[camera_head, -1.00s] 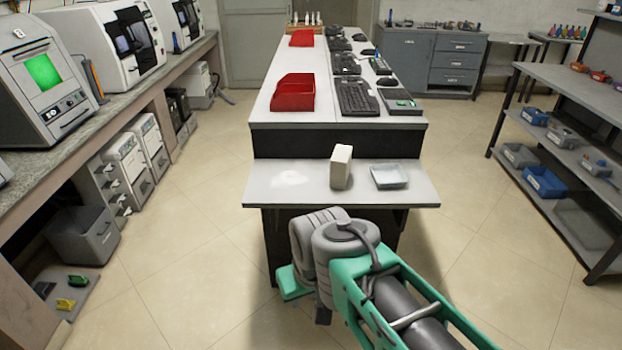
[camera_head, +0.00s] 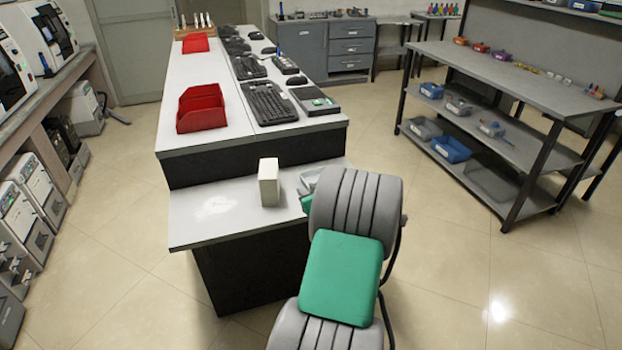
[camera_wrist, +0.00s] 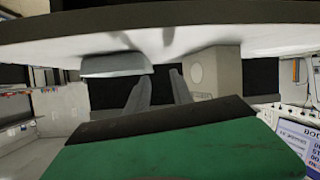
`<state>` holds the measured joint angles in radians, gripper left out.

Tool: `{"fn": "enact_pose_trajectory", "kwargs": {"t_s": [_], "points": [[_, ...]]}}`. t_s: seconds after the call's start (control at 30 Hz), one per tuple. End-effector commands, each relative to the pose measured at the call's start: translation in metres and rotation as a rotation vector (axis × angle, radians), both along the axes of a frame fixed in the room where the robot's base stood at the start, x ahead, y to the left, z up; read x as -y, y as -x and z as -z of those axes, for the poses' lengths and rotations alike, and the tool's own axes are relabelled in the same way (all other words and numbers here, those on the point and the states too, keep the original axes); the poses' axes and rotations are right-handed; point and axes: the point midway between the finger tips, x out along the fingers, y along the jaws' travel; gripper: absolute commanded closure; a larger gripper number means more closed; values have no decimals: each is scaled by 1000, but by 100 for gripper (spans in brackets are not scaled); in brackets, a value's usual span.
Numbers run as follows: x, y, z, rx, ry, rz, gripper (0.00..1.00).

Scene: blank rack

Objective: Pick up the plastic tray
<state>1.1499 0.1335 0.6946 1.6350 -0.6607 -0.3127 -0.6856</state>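The plastic tray (camera_head: 309,178), pale and shallow, sits on the white lower shelf (camera_head: 213,205) at the front of the bench. The wrist view appears upside down. There the tray (camera_wrist: 117,64) rests on the shelf surface, just left of my gripper (camera_wrist: 158,73). The two grey fingers are apart with nothing between them. They point into the gap between the tray and a white box. I cannot tell whether a finger touches the tray.
The white box (camera_head: 269,182) stands upright on the shelf, close to the tray. Behind, the higher bench top holds red bins (camera_head: 201,108) and keyboards (camera_head: 268,102). A grey rack (camera_head: 520,80) with small bins stands at the right. The floor between is clear.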

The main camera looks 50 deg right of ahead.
Motion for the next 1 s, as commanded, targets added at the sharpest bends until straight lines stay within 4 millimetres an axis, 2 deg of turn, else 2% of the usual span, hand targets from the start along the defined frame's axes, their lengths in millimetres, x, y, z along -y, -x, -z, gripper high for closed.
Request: {"fn": "enact_pose_trajectory", "kwargs": {"t_s": [0.07,0.43,0.6,0.8,1.0], "points": [[11,3,2,11,8,18,72],[44,-32,20,10,8,25,72],[52,-50,29,11,8,24,72],[52,-51,29,10,9,24,72],[51,-52,29,10,10,23,87]]}}
